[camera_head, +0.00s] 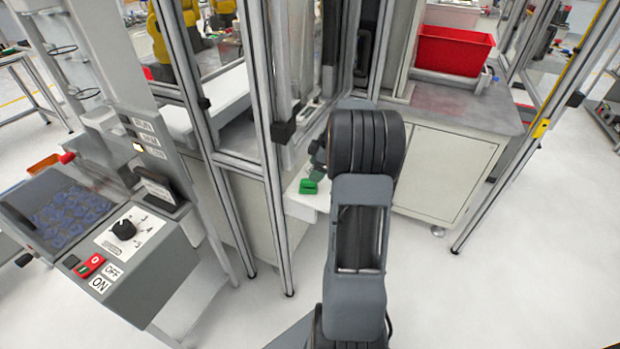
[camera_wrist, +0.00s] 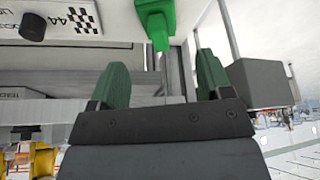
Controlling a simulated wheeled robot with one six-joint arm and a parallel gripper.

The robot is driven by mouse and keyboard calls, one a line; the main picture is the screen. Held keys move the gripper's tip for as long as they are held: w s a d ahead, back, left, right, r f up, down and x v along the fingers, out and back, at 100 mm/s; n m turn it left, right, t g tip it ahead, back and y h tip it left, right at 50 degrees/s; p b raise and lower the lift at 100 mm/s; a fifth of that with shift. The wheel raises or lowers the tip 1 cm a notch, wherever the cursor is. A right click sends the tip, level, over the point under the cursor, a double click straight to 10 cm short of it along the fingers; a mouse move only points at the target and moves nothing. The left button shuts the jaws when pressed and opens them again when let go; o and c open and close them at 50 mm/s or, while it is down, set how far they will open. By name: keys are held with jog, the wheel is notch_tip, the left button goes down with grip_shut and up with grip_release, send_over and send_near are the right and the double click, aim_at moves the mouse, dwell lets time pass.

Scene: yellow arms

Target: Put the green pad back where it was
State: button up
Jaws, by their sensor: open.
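The green pad (camera_head: 309,187) sits on a small white ledge (camera_head: 303,205) at the front of the machine in the head view, just left of my arm. In the wrist view a green piece (camera_wrist: 156,20), which looks like the same pad, shows at the top, beyond my fingertips and apart from them. My gripper (camera_wrist: 160,78) has two dark green fingers standing wide apart with nothing between them. In the head view my arm hides most of the gripper.
A control panel with a black knob (camera_head: 124,229) stands at the left. Metal frame posts (camera_head: 268,150) rise close by the ledge. A red bin (camera_head: 453,50) stands on the grey counter at the back right. In the wrist view a grey box (camera_wrist: 262,83) is right of my fingers.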

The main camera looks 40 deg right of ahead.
jog(key=v, duration=0.4)
jog(key=s+a+r+m+h, duration=0.1)
jog(key=s+a+r+m, duration=0.1)
jog(key=a, duration=0.6)
jog(key=s+a+r+m+h, duration=0.1)
jog(key=s+a+r+m, duration=0.15)
jog(key=a, duration=0.65)
jog(key=s+a+f+m+h, duration=0.1)
jog(key=s+a+f+m, duration=0.1)
jog(key=s+a+m, duration=0.3)
jog(key=s+a, duration=0.4)
jog(key=s, duration=0.1)
jog(key=shift+s+a+f+m+h, duration=0.2)
jog(key=shift+a+m+h, duration=0.1)
jog(key=shift+a+m, duration=0.05)
jog(key=w+p+v, duration=0.1)
jog(key=p+v, duration=0.4)
jog(key=v, duration=0.1)
jog(key=shift+w+r+t+p, duration=0.15)
jog(key=shift+r+t+p, duration=0.2)
jog(key=shift+t+p, duration=0.05)
